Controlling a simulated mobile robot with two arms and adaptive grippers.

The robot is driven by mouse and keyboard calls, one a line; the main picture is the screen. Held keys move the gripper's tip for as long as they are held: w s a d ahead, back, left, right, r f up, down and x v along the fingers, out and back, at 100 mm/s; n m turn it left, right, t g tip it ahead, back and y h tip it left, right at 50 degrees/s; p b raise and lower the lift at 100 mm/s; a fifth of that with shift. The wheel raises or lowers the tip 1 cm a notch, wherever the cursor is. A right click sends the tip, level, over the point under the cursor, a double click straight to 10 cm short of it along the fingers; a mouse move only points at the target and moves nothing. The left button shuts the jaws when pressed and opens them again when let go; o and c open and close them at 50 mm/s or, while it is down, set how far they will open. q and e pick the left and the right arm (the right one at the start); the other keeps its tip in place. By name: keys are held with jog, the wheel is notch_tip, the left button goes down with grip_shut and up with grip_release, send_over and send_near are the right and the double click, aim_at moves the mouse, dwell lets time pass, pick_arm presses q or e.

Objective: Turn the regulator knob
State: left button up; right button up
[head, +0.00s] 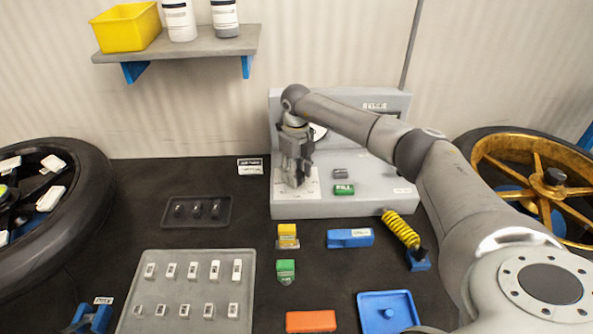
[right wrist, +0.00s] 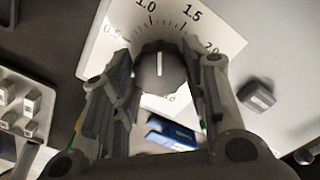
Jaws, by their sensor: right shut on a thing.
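The regulator knob (right wrist: 160,70) is a dark round knob with a white pointer line, in the right wrist view. The pointer stands near upright in that picture, toward the part of the dial between 1.0 and 1.5. The white dial plate (right wrist: 218,42) with its printed scale lies around it. My right gripper (head: 294,182) is over the dial plate on the grey test bench (head: 350,207) in the head view, pointing down. In the right wrist view its fingers (right wrist: 160,85) stand on both sides of the knob, shut on it. The head view hides the knob behind the gripper. My left gripper is not in view.
A green button block (head: 344,190) and a small grey block (head: 340,173) sit right of the dial. In front lie a blue block (head: 350,238), a yellow block (head: 288,231) and a yellow coil (head: 401,229). A grey tray (head: 190,290) holds several white pieces.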

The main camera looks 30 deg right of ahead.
aim_at(297, 173)
jog(key=m+p, duration=0.1)
jog(key=m, duration=0.5)
jog(key=shift+r, duration=0.1)
jog(key=m+p, duration=0.2)
jog(key=m, duration=0.4)
jog(key=shift+m, duration=0.4)
jog(key=m+p, duration=0.3)
jog(key=m, duration=0.3)
jog(key=shift+w+r, duration=0.1)
jog(key=m+p, duration=0.2)
jog(key=m, duration=0.3)
jog(key=shift+p, duration=0.3)
jog(key=shift+m, duration=0.4)
jog(key=o, duration=1)
notch_tip(297, 173, up, 12)
jog(key=shift+f, duration=0.15)
